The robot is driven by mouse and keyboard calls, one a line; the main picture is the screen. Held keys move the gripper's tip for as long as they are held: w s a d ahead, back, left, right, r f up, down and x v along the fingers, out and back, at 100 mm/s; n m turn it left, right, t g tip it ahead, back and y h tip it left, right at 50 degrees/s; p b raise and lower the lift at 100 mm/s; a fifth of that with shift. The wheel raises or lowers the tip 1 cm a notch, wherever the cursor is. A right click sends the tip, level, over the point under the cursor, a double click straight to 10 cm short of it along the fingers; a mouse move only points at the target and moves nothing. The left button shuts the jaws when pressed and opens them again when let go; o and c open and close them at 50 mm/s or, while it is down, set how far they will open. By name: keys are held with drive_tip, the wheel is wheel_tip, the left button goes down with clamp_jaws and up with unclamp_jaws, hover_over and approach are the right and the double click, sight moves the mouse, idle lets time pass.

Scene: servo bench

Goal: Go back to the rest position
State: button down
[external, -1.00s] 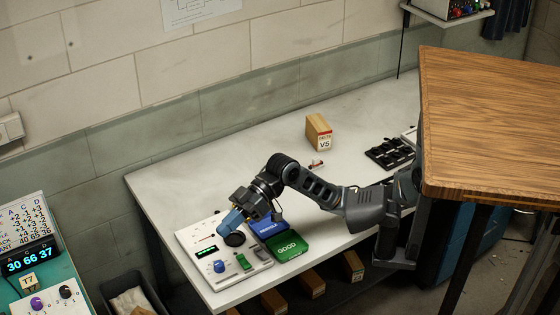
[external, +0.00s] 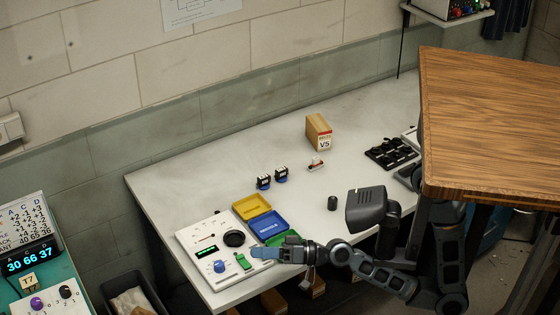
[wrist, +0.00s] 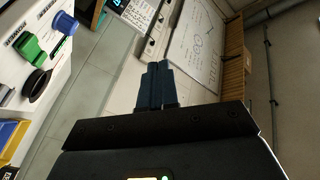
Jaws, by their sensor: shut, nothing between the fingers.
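My gripper (external: 262,253) is in the external view at the front edge of the white bench (external: 190,190), just right of the test panel. Its blue fingertips point left, close to the panel's green part. In the wrist view my gripper (wrist: 155,85) shows its two blue fingers side by side, shut with nothing between them. My arm is folded low along the bench front, with its elbow toward the lower right. The green tray (external: 290,238) is partly hidden behind my gripper.
The white test panel (external: 207,232) has a blue knob and a black dial. Yellow (external: 252,207) and blue (external: 267,227) trays lie beside it. Two small servos (external: 272,178), a black cylinder (external: 332,203) and a V5 box (external: 319,132) stand behind. A wooden table (external: 490,120) is at right.

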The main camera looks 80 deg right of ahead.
drive_tip(key=s+d+f+n+g+h, duration=0.1)
drive_tip(key=s+d+f, duration=0.2)
drive_tip(key=s, duration=0.7)
drive_tip(key=s+d+f+n+g+h, duration=0.1)
drive_tip(key=s+d+f+n+h, duration=0.1)
drive_tip(key=s, duration=0.8)
drive_tip(key=s+d+f+n+g+h, duration=0.1)
drive_tip(key=s+d+f, duration=0.4)
drive_tip(key=s, duration=0.5)
drive_tip(key=shift+s+d+n+h, duration=0.15)
drive_tip(key=shift+d+n+h, duration=0.25)
drive_tip(key=shift+d+n, duration=0.2)
idle(0.3)
